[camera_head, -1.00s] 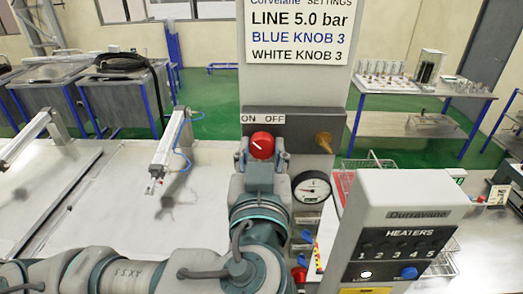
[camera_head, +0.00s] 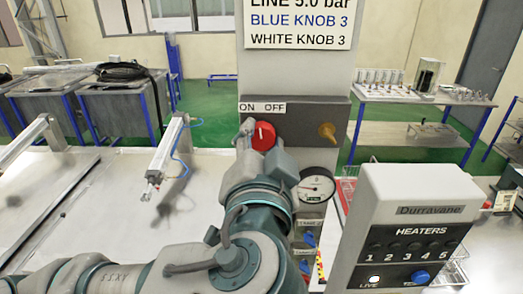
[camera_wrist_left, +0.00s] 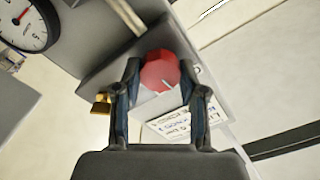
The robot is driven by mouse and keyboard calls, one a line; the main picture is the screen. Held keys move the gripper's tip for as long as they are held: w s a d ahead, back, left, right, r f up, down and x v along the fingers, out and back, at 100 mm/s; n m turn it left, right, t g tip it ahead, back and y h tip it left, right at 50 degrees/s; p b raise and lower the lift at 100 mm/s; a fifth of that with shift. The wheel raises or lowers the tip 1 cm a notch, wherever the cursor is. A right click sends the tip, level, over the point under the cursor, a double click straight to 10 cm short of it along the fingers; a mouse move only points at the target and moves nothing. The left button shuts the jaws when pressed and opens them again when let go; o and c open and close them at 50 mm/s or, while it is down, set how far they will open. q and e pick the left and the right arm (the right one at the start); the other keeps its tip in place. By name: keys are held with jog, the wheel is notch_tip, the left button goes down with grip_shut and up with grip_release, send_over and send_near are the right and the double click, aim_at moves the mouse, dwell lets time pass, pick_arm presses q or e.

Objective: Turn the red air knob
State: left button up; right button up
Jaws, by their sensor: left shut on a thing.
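The red air knob (camera_head: 263,136) sits on the dark panel of the grey column, below the ON and OFF labels (camera_head: 262,107). Its white pointer line stands about upright in the head view. My left gripper (camera_head: 262,141) is shut on the knob, with a finger on each side. In the left wrist view the red knob (camera_wrist_left: 160,72) shows between the two fingertips (camera_wrist_left: 162,80). My right gripper is not in view.
A brass fitting (camera_head: 327,131) sticks out right of the knob. A pressure gauge (camera_head: 316,187) and blue knobs are below it. The heater box (camera_head: 408,225) stands at the front right. A metal bench (camera_head: 110,190) lies to the left.

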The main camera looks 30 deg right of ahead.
pick_arm(q)
jog(key=m, duration=0.5)
jog(key=shift+w+f+m+b, duration=0.1)
jog(key=shift+w+m+b, duration=0.05)
jog(key=shift+m+b, duration=0.15)
jog(key=shift+m, duration=2.3)
jog(key=o, duration=1.1)
jog(key=shift+o, duration=0.2)
jog(key=shift+w+d, duration=0.35)
jog(key=shift+w, duration=0.1)
jog(key=v, duration=1.1)
jog(key=shift+s, duration=0.4)
jog(key=shift+w+f, duration=0.1)
